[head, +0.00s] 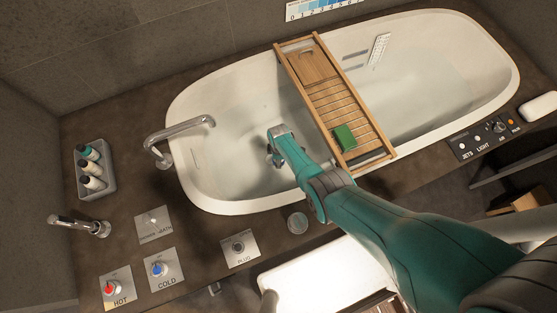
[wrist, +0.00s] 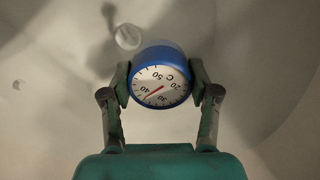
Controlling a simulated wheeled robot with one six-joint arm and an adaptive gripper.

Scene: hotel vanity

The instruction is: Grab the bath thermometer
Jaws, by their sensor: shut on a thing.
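The bath thermometer (wrist: 160,82) is a round white dial with a red needle and a blue casing. In the wrist view it sits between the two fingers of my gripper (wrist: 160,88), which are shut on its sides. In the head view my gripper (head: 276,158) is inside the bathtub, over the left part of the basin. The thermometer is hidden behind my gripper and arm there. I cannot tell how far it is above the tub floor.
The white bathtub (head: 200,188) surrounds my gripper. A wooden caddy (head: 325,98) with a green block (head: 344,138) spans the tub to the right. A chrome spout (head: 180,131) reaches in from the left. A bottle tray (head: 109,172) and control knobs stand on the dark counter.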

